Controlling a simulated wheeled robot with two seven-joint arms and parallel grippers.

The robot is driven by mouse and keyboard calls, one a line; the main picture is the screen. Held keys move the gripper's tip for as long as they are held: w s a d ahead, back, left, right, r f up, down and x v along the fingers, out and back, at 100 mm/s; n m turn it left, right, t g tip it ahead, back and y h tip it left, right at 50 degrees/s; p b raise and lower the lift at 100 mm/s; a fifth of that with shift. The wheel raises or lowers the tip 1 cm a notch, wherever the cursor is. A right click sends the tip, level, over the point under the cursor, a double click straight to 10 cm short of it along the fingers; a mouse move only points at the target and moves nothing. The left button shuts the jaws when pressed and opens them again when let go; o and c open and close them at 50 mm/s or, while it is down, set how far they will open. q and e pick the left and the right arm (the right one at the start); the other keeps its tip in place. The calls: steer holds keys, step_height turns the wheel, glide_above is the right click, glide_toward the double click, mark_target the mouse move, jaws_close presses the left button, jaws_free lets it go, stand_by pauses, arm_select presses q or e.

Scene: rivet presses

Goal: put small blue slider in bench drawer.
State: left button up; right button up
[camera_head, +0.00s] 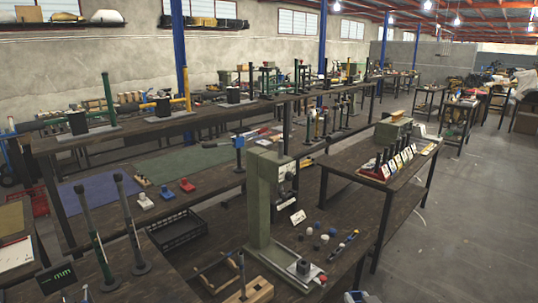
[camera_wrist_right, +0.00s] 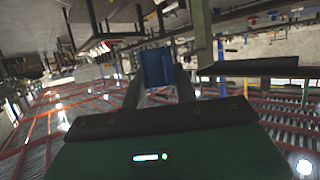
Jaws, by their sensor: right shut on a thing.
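My right gripper (camera_wrist_right: 158,82) is shut on a small blue block, the blue slider (camera_wrist_right: 157,68), which sits between its two dark fingers in the right wrist view. In the head view only a pale, bluish part of my right gripper (camera_head: 362,297) shows at the bottom edge; the slider cannot be made out there. A black open drawer-like tray (camera_head: 178,232) is at the left of centre, below the long bench's top; I cannot tell for sure that it is the bench drawer. My left gripper is not in view.
A tall green press (camera_head: 262,205) stands on the dark front bench, with small blue, white and dark parts beside it. Red sliders (camera_head: 187,186) and a white one (camera_head: 145,202) lie on the long bench. A side table (camera_head: 370,183) stands at the right; grey floor is free beyond.

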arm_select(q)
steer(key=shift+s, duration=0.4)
arm_select(e)
steer(key=s+f, duration=0.3)
steer(key=s, duration=0.7)
steer(key=shift+d+f, duration=0.15)
steer(key=shift+d, duration=0.05)
